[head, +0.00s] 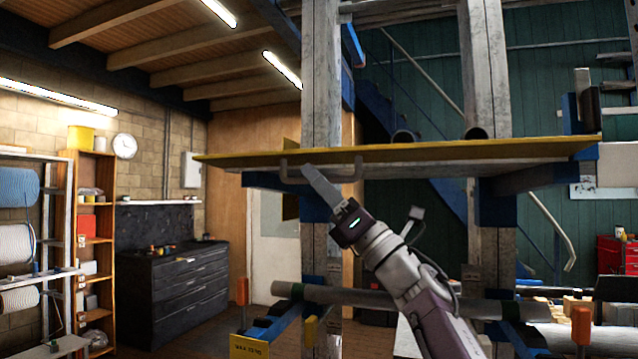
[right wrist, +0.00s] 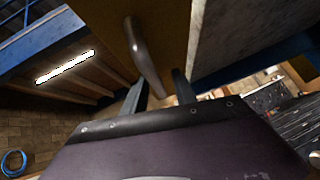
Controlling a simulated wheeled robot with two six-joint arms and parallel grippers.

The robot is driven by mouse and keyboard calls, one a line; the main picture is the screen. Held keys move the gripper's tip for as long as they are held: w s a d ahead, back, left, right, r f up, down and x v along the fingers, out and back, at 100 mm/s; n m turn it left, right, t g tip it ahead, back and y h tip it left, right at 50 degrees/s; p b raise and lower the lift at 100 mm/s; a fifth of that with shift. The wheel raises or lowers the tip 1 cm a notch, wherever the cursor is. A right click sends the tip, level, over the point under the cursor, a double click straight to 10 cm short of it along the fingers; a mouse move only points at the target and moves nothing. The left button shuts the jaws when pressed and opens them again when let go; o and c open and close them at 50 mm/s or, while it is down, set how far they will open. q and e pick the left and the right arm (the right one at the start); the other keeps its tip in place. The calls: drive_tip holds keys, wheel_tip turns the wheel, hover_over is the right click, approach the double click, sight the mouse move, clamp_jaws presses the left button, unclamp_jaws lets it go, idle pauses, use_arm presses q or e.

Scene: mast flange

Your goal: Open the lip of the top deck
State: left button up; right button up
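The top deck (head: 450,153) is a wide board with a yellow front edge, resting on blue brackets between grey posts. A grey U-shaped handle (head: 357,170) hangs under its front edge left of centre. In the right wrist view a dark yellow panel (right wrist: 165,32) carries the handle (right wrist: 143,58). I take this panel to be the lip. My right gripper (head: 308,170) is raised to the handle from below. In the right wrist view its two fingers (right wrist: 158,83) are apart, with the handle's near end between them; contact cannot be told. My left gripper is out of view.
A grey pipe (head: 400,298) lies across lower blue brackets, below my right arm. Two tube ends (head: 403,136) show on the deck. A dark drawer cabinet (head: 178,290) and shelves (head: 95,220) stand at the left. Open floor lies between the cabinet and the rack.

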drive_tip(key=b+v, duration=0.7)
drive_tip(key=v, duration=0.2)
drive_tip(key=shift+w+a, duration=0.1)
drive_tip(key=shift+w, duration=0.05)
